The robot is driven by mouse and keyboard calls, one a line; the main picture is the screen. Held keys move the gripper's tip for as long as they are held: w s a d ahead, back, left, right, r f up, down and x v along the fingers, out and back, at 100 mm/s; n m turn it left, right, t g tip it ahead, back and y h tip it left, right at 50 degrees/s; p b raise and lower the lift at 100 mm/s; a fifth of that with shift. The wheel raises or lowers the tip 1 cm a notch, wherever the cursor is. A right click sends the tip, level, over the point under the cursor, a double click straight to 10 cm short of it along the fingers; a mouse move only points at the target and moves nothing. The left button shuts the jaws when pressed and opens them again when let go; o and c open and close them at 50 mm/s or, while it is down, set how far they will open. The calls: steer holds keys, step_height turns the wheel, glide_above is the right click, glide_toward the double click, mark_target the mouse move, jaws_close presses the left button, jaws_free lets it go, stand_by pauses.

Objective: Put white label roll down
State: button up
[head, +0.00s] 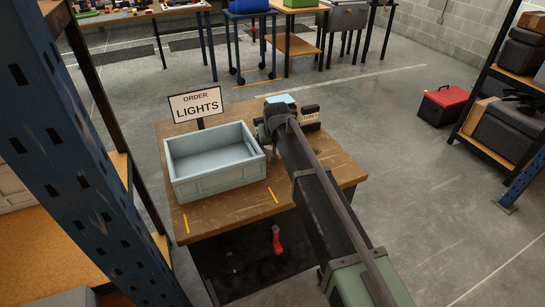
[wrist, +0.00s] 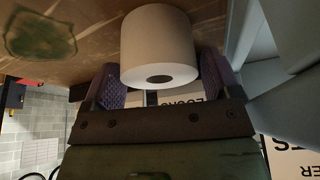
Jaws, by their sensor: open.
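The white label roll (wrist: 160,45) shows in the wrist view with its dark core hole facing my camera. It appears to rest on the wooden table top (wrist: 80,30), which fills the upper part of that inverted view. My gripper (wrist: 160,78) has its two purple textured fingers apart, one at each side of the roll's near end. Whether either finger touches the roll is unclear. In the head view my arm reaches over the right back part of the table (head: 235,205), and its wrist hides the roll and fingertips.
A pale grey open bin (head: 185,187) stands left of my wrist, appearing empty, with an "ORDER LIGHTS" sign (head: 196,103) behind it. A blue rack post (head: 75,140) rises at left. The table's front is clear.

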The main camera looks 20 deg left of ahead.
steer(key=shift+b+x, duration=0.4)
steer(key=shift+x, duration=0.8)
steer(key=shift+r, duration=0.15)
steer(key=shift+s, duration=0.1)
steer(key=c, duration=0.8)
steer(key=shift+r+p, duration=0.1)
steer(key=shift+p, duration=0.2)
step_height(320, 180, up, 20)
steer(key=p, duration=2)
